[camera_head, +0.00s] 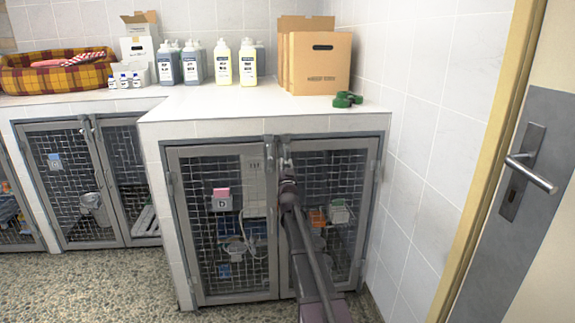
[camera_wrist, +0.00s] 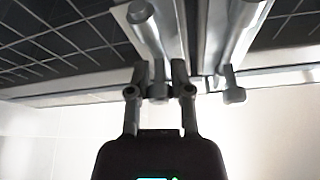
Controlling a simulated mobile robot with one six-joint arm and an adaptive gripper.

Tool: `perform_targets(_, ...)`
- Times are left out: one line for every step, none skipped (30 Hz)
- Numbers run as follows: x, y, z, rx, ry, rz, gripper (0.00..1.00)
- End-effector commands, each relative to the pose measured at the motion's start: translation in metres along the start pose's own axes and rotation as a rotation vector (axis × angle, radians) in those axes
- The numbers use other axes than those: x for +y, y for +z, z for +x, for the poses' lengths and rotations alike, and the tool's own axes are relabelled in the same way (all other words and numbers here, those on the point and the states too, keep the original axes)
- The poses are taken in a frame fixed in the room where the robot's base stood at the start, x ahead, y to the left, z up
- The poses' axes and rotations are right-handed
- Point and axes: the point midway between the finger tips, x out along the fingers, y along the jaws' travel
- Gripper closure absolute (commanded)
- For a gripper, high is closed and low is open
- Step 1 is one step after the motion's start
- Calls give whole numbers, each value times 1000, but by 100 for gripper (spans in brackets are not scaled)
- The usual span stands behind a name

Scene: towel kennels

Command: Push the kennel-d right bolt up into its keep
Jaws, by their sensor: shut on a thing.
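Kennel d (camera_head: 222,287) is the front unit with two mesh doors, both looking shut; a letter tag (camera_head: 222,203) hangs on its left door. My gripper (camera_head: 287,166) is at the top of the right door (camera_head: 330,225), by the meeting stiles. In the wrist view my gripper (camera_wrist: 157,88) is shut on the handle of the right bolt (camera_wrist: 140,12), seen upside down. The other bolt (camera_wrist: 240,15) with its knob (camera_wrist: 233,95) is beside it, apart from my fingers. The keep is not clearly visible, and I cannot tell how far the bolt reaches.
The white worktop (camera_head: 230,108) above holds bottles (camera_head: 222,62), a cardboard box (camera_head: 319,63), a green object (camera_head: 346,99) and a plaid pet bed (camera_head: 20,80). A tiled wall (camera_head: 420,130) and a door with a lever handle (camera_head: 530,174) bound the right side. Speckled floor (camera_head: 110,285) is free at left.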

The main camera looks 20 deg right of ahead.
Motion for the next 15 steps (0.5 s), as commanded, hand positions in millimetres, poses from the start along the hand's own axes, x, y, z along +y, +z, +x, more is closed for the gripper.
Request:
perform_targets(-1, -7, 4, 0, 1, 0, 100)
perform_targets(-2, -10, 5, 0, 1, 0, 100)
perform_targets(-2, -13, 6, 0, 1, 0, 100)
perform_targets(-3, -15, 7, 0, 1, 0, 100)
perform_targets(-3, -18, 8, 0, 1, 0, 100)
perform_targets(-4, -20, 10, 0, 1, 0, 100)
perform_targets(-4, -22, 10, 0, 1, 0, 100)
perform_targets(-4, -24, 11, 0, 1, 0, 100)
perform_targets(-5, -25, 12, 1, 1, 0, 100)
perform_targets(-5, -26, 12, 1, 1, 0, 100)
perform_targets(-5, -27, 12, 1, 1, 0, 100)
perform_targets(-5, -27, 12, 1, 1, 0, 100)
perform_targets(-5, -27, 12, 2, 1, 0, 100)
perform_targets(-5, -27, 12, 2, 1, 0, 100)
perform_targets(-5, -27, 12, 3, 1, 0, 100)
